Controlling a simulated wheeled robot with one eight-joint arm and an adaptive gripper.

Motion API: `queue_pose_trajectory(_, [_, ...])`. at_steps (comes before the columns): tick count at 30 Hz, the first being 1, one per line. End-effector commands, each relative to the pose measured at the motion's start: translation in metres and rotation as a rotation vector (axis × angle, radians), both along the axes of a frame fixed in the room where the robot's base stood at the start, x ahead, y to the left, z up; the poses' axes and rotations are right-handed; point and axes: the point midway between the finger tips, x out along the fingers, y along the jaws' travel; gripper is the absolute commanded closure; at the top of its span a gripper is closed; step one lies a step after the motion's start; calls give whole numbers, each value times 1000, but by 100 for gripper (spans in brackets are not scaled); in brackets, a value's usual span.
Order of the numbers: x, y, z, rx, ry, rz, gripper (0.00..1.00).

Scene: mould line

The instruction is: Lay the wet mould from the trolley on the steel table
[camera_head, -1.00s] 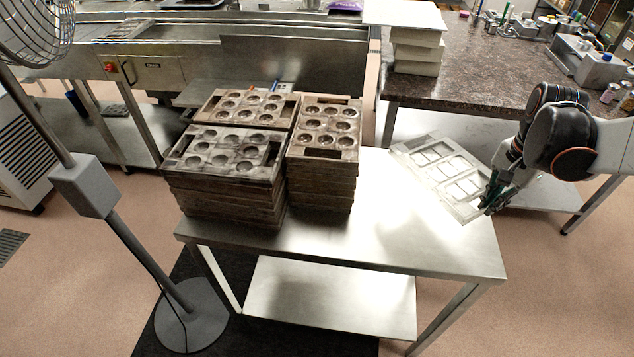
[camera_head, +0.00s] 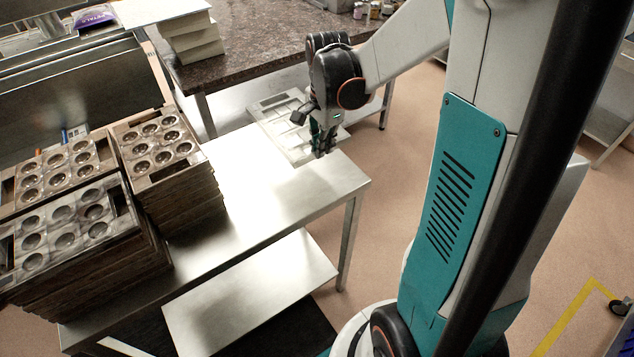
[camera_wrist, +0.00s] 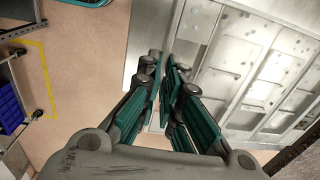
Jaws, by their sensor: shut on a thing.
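The wet mould is a pale, thin rectangular frame with several square recesses (camera_head: 268,104). It shows at the far right corner of the steel table (camera_head: 262,195), partly beyond the edge in the picture. I cannot tell whether it touches the tabletop. My gripper (camera_head: 325,152) is shut on the mould's near right edge. In the wrist view the mould (camera_wrist: 213,52) fills the upper right, and my gripper's fingers (camera_wrist: 166,68) close at its left border. The arm hides part of the mould in the head view.
Stacks of brown moulds (camera_head: 172,150) fill the steel table's left part. The table's middle and right front are bare. A stone-topped counter (camera_head: 265,45) with white blocks (camera_head: 195,40) stands behind. Blue bins on a wheeled rack (camera_wrist: 12,105) show at the wrist view's left.

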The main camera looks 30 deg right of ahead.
Motion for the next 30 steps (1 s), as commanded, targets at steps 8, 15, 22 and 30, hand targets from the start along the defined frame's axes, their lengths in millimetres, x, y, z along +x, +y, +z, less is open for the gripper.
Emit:
queue_pose_trajectory(8, [1, 0, -69, 0, 0, 1, 100])
queue_pose_trajectory(15, [0, 0, -93, 0, 0, 1, 100])
queue_pose_trajectory(22, [0, 0, -115, 0, 0, 1, 100])
queue_pose_trajectory(30, [0, 0, -136, 0, 0, 1, 100])
